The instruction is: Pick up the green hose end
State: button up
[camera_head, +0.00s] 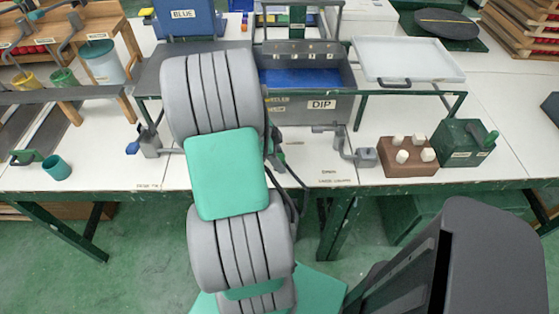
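I cannot single out the green hose end for sure. At the upper left, dark grey hoses hang from a wooden rack (105,22); one dark hose (70,38) comes down above a small green bucket (63,78). A small green piece with a dark part (24,157) lies at the left of the white table, beside a teal cup (56,168). My grey and green arm fills the middle of the view. My gripper's fingers do not show clearly; they are hidden behind the arm or too small to tell.
A yellow bucket (26,80) and a pale blue bucket (102,62) stand at the rack. A grey tank marked DIP (321,104) stands behind my arm. A white tray (408,62), a brown block with white pegs (403,168) and a green box (462,146) are right.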

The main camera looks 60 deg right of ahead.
grip_shut()
dwell(0.3)
